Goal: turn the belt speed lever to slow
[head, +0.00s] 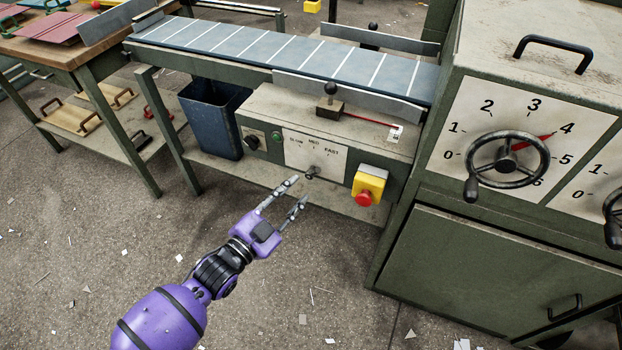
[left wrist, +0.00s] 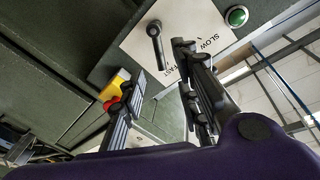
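The belt speed lever (head: 312,171) is a small dark handle on the pale dial plate (head: 300,152) marked SLOW, MED and FAST, on the front of the green control box. In the left wrist view the lever (left wrist: 156,45) shows larger, its free end nearer the FAST lettering than SLOW; its exact setting is hard to tell. My left gripper (head: 299,190) is open, fingers spread, just in front of and below the lever. In the left wrist view no object sits between the fingers (left wrist: 157,92), and the lever is beyond them. My right gripper is not in view.
A yellow box with a red stop button (head: 366,196) is right of the plate, and a green button (head: 276,136) left. A black-knobbed lever (head: 330,92) stands on top. The green cabinet with handwheels (head: 507,157) is at right. A blue bin (head: 213,120) stands under the conveyor.

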